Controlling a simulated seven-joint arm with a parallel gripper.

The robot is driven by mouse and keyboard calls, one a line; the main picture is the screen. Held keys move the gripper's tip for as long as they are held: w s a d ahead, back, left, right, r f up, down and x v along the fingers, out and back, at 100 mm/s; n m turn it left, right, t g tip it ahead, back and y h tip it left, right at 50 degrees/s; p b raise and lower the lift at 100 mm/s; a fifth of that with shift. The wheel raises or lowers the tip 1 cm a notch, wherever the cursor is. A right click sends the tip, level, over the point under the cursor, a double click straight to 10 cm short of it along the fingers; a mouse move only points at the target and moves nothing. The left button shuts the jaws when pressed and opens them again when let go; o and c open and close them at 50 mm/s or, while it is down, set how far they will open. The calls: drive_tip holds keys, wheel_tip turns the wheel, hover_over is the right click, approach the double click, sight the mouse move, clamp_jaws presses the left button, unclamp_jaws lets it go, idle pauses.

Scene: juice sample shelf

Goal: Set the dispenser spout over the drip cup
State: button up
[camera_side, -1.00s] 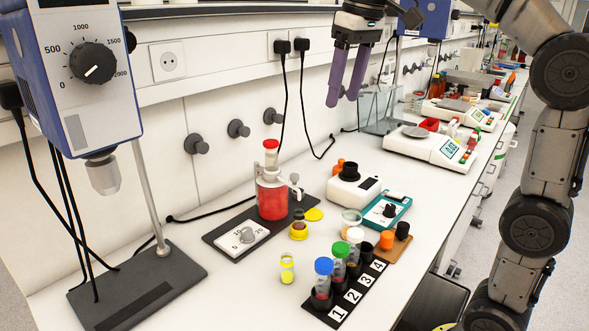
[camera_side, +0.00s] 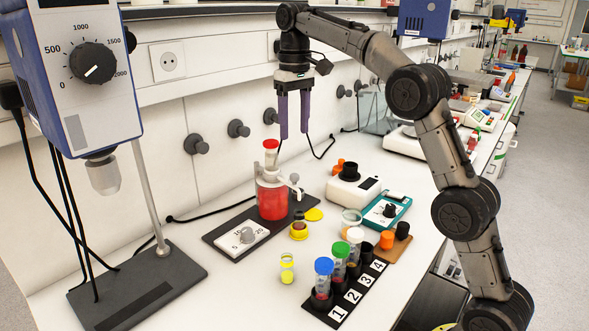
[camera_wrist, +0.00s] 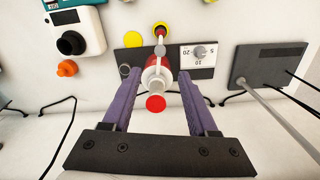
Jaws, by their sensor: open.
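The dispenser (camera_side: 272,198) is a clear bottle of red liquid with a red cap, upright on a dark base plate. Its pale spout (camera_side: 295,182) shows on its right side. My gripper (camera_side: 294,136) is open and empty, fingers down, above and behind the dispenser. In the wrist view, the dispenser (camera_wrist: 155,76) appears between the purple fingers (camera_wrist: 160,72), the cup (camera_wrist: 160,29) beyond it.
A numbered tube rack (camera_side: 347,297) stands in front. A white device (camera_side: 353,191) and teal device (camera_side: 387,211) are to the right. The wall with grey knobs (camera_side: 238,129) is close behind.

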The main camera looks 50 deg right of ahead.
sight(295, 175)
wheel_tip(295, 175, down, 11)
drive_tip(key=shift+f, duration=0.15)
idle(0.4)
clamp_jaws()
idle(1.3)
